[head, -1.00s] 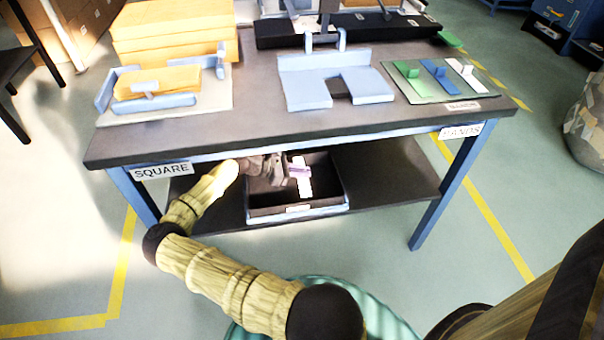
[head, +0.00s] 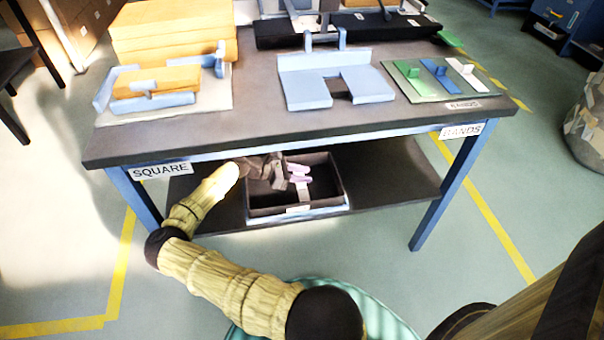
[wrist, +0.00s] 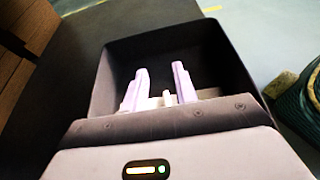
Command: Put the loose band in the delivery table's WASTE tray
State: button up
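The loose band (head: 304,193) is a pale strip inside the dark, open-topped tray (head: 335,180) on the table's lower shelf. In the wrist view the band (wrist: 208,93) shows low behind and between my fingers, with a small upright tab between them. My gripper (head: 299,174) is over the tray, its two lilac fingers apart. The fingers (wrist: 160,86) also stand apart in the wrist view, and the band looks below them. Part of the band is hidden by the fingers and gripper body. The small label on the tray's front is too small to read.
The tabletop (head: 250,130) overhangs the shelf above my gripper. It bears blue fixtures, cardboard and a green board (head: 430,90) with bands. Signs read SQUARE (head: 160,171) and BANDS (head: 462,131). The shelf (head: 395,180) is clear to the tray's right.

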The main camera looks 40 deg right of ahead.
jog(key=shift+r+p, duration=0.4)
jog(key=shift+r, duration=0.15)
jog(key=p+v, duration=0.3)
jog(key=v, duration=0.9)
